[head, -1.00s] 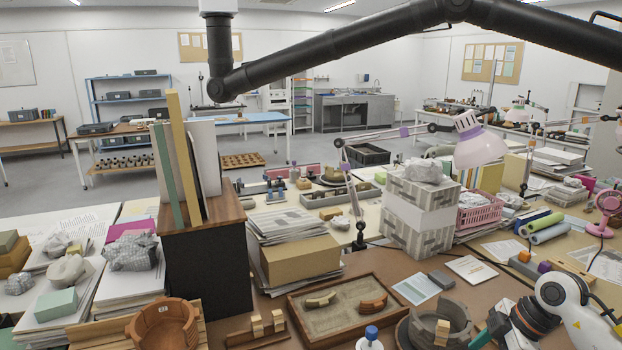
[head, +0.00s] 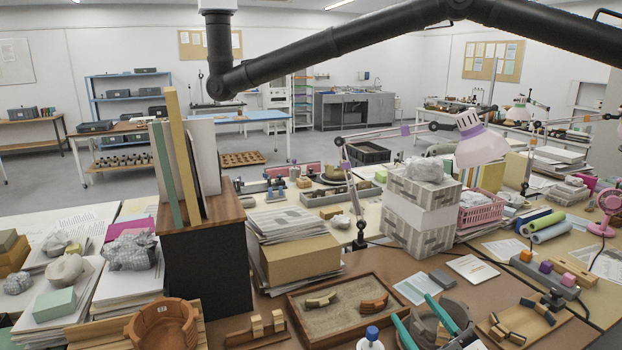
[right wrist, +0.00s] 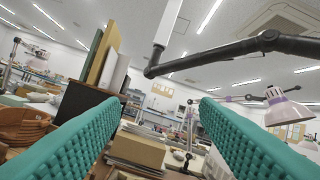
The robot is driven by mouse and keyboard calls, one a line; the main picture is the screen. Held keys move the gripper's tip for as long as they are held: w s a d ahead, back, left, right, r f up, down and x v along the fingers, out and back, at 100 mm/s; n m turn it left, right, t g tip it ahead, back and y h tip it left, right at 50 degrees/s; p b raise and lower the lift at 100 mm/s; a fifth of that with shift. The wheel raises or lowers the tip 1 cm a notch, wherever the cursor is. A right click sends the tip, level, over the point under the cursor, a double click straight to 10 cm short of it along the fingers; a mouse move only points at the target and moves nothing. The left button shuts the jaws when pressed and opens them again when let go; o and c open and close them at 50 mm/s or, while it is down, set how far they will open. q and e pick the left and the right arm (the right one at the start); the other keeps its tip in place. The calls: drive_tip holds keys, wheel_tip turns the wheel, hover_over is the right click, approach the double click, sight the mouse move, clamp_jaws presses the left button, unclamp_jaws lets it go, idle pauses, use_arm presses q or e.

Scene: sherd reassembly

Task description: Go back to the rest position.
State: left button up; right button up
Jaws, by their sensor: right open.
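My right gripper (head: 412,308) shows at the bottom of the head view as two teal fingers, spread apart with nothing between them. It overlaps the grey bowl (head: 458,313) and partly hides it. In the right wrist view both teal fingers (right wrist: 155,108) stand wide apart, with only the room between and beyond them. The fingers tilt upward toward the lamp and ceiling. My left gripper is not in view.
A sand tray (head: 290,309) holds a cream sherd (head: 320,299) and a terracotta sherd (head: 374,303). A terracotta bowl (head: 162,325) stands left. A blue-capped bottle (head: 371,333) and a board with dark pieces (head: 495,325) flank my gripper. A black jointed arm (head: 340,52) spans overhead.

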drive_tip(key=s+d+f+m+g+h, duration=0.3)
drive_tip(key=d+f+m+h, duration=0.15)
drive_tip(key=f+h, duration=0.2)
drive_tip(key=s+d+f+m+g+h, duration=0.25)
drive_tip(key=s+f+m+h, duration=0.2)
drive_tip(key=f, duration=0.25)
drive_tip(key=s+a+f+n+g+y, duration=0.15)
drive_tip(key=s+f+g, duration=0.35)
drive_tip(key=s, duration=0.5)
drive_tip(key=s+a+f+n+g, duration=0.1)
drive_tip(key=s+a+f+g, duration=0.2)
drive_tip(key=s+f+g, duration=0.45)
drive_tip(key=s+f, duration=0.3)
drive_tip(key=f, duration=2.3)
drive_tip(key=s+d+f, duration=0.2)
drive_tip(key=s+f, duration=1.2)
drive_tip(key=s, duration=0.2)
drive_tip(key=shift+d+f+g, duration=0.3)
drive_tip(key=shift+d+g, duration=0.05)
drive_tip(key=shift+g, duration=0.05)
